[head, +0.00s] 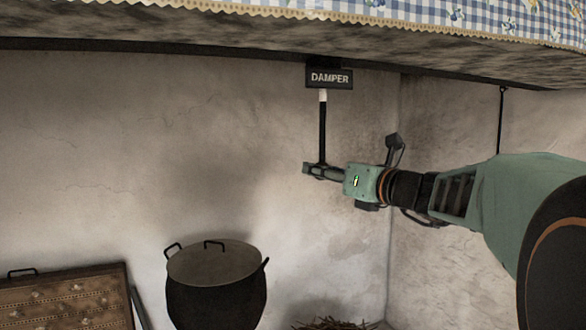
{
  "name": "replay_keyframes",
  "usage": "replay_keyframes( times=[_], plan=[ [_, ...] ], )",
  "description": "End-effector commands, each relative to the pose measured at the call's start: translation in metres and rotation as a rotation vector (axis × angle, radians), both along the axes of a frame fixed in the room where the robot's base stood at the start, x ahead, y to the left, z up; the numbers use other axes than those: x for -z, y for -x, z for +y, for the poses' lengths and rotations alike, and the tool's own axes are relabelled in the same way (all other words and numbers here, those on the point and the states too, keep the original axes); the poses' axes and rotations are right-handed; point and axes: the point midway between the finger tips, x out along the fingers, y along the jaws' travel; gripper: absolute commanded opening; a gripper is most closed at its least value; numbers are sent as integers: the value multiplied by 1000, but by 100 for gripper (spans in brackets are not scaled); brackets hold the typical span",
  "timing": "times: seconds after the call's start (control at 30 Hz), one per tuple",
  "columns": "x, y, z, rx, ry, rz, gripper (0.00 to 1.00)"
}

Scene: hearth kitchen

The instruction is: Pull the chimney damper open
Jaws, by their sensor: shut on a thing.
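The damper rod (323,128) is a dark vertical bar with a white band at its top, hanging below a dark sign (329,77) that reads DAMPER. The sign hangs from the underside of the chimney hood. My gripper (313,170) reaches in from the right and is shut on the lower end of the rod. The fingers hide the rod's bottom end. My green arm extends to the right edge of the view.
A dark lidded pot (216,285) stands below and to the left. A patterned chest or box (66,299) is at the lower left. A thin dark rod (501,120) hangs at right. Twigs (332,324) show at the bottom. The hood (200,28) with its checked cloth edge is overhead.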

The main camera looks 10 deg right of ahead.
Motion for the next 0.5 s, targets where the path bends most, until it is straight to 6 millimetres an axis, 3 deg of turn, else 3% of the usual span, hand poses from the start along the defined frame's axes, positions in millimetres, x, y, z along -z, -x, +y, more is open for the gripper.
replay_keyframes(
  times=[0.03, 0.2, 0.5],
  plan=[
    [19, 0, 0, -1, 1, 5, 0],
    [39, 0, 0, 0, 1, 5, 0],
    [43, 0, 0, -1, 3, 9, 0]
  ],
)
